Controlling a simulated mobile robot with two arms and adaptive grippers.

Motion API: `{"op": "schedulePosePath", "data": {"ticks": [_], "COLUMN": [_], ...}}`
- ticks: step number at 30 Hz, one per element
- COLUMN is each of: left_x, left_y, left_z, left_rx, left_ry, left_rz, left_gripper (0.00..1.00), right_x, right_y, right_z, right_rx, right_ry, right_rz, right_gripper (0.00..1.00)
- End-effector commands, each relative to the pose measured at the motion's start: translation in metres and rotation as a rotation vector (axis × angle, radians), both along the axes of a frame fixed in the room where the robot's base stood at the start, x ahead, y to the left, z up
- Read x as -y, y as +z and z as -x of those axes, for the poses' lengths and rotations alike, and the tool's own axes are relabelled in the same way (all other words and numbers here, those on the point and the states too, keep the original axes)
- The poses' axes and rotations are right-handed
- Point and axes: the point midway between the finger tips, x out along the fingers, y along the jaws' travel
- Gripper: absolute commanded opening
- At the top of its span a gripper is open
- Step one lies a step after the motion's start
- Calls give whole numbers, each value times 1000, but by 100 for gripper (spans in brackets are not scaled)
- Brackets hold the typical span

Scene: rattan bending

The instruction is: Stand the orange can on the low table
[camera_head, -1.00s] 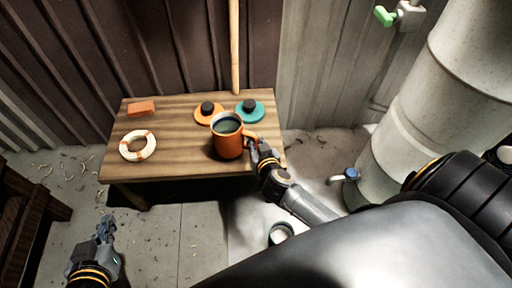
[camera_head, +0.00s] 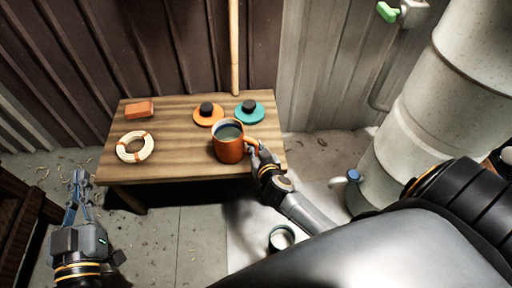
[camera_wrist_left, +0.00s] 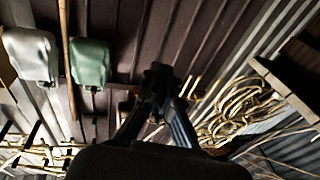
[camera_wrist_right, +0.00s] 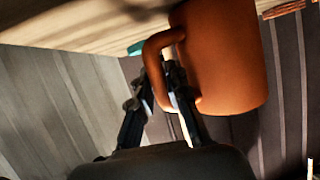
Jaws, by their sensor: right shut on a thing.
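The orange can (camera_head: 229,149), with a side handle and dark liquid-like contents, is upright at the low table's (camera_head: 180,168) front right. I cannot tell whether its base touches the wood. My right gripper (camera_head: 256,151) is shut on the can's handle from the right. In the right wrist view the can (camera_wrist_right: 225,60) fills the upper right, and the fingers (camera_wrist_right: 165,90) close around its handle. My left gripper (camera_head: 77,180) is empty, left of the table. Its fingertips (camera_wrist_left: 157,72) meet in the left wrist view.
On the table are an orange lid (camera_head: 208,114), a teal lid (camera_head: 249,111), a rattan coil (camera_head: 135,147) and a reddish block (camera_head: 139,109). A large pale tank (camera_head: 430,120) is at right. The table's front left is clear.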

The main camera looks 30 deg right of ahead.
Motion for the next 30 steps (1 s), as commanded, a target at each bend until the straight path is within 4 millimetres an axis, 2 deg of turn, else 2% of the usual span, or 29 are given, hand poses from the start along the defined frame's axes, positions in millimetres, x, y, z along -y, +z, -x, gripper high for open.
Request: {"op": "schedulePosePath", "data": {"ticks": [4,5,7,8,20,26,30], "left_x": [0,0,0,0,0,-6,-13], "left_y": [-1,-1,-1,-1,0,-33,-61], "left_z": [0,0,0,0,0,3,11], "left_rx": [-7,-8,-7,-7,-8,-186,-348], "left_ry": [0,0,0,0,1,11,22], "left_rz": [-2,-2,-2,-2,-2,-47,-88], "left_gripper": [0,0,0,0,0,0,0], "right_x": [0,0,0,0,0,-4,-7], "right_y": [0,-2,-2,-2,1,8,14], "right_z": [-2,0,0,0,2,16,29], "right_rx": [7,0,0,0,0,-1,-2], "right_ry": [1,0,0,0,0,2,1], "right_rz": [-1,1,0,0,0,1,1], "right_gripper": [0,21,35,38,38,38,38]}}
